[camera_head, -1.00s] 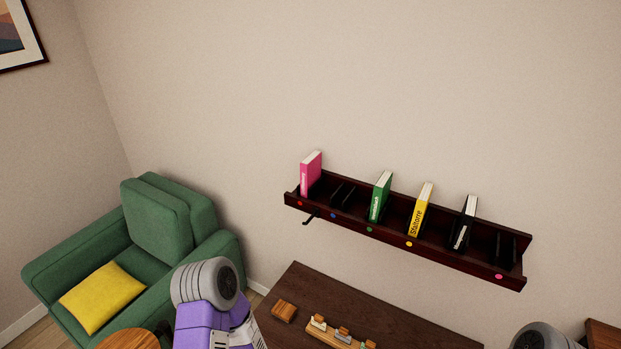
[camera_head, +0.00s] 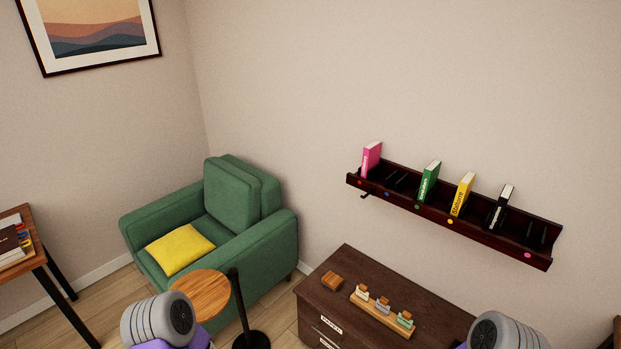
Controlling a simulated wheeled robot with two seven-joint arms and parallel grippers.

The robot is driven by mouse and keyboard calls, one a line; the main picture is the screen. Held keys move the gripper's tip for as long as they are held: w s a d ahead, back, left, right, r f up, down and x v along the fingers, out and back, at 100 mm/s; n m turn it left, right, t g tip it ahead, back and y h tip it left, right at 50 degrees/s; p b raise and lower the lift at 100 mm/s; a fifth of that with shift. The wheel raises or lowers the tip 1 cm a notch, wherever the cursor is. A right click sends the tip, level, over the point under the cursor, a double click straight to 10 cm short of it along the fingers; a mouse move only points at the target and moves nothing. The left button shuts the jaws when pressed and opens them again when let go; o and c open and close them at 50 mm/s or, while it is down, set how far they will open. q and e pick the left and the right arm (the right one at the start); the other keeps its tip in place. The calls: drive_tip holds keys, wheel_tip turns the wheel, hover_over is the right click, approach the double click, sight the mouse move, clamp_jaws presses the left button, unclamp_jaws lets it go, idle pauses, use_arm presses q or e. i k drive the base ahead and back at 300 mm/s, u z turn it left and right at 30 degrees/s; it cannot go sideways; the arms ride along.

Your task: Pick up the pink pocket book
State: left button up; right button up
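The pink pocket book (camera_head: 371,159) stands upright in the far left slot of the dark wall shelf (camera_head: 488,238), at the red dot. Green (camera_head: 428,182), yellow (camera_head: 463,194) and black (camera_head: 499,208) books stand to its right in the same shelf. Grey rounded parts of my two arms show at the bottom edge, well below the shelf and apart from the book. Neither gripper's fingers can be seen.
A dark cabinet (camera_head: 350,272) stands below the shelf, with a small wooden block (camera_head: 332,281) and a wooden stamp holder (camera_head: 381,312) on top. A green armchair (camera_head: 262,237) and a round side table (camera_head: 201,292) are at left. A desk edge (camera_head: 37,242) shows far left.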

sight(371, 154)
drive_tip(key=u, duration=1.85)
drive_tip(key=i, duration=0.3)
drive_tip(key=z, duration=1)
drive_tip(key=i, duration=1)
drive_tip(key=z, duration=0.7)
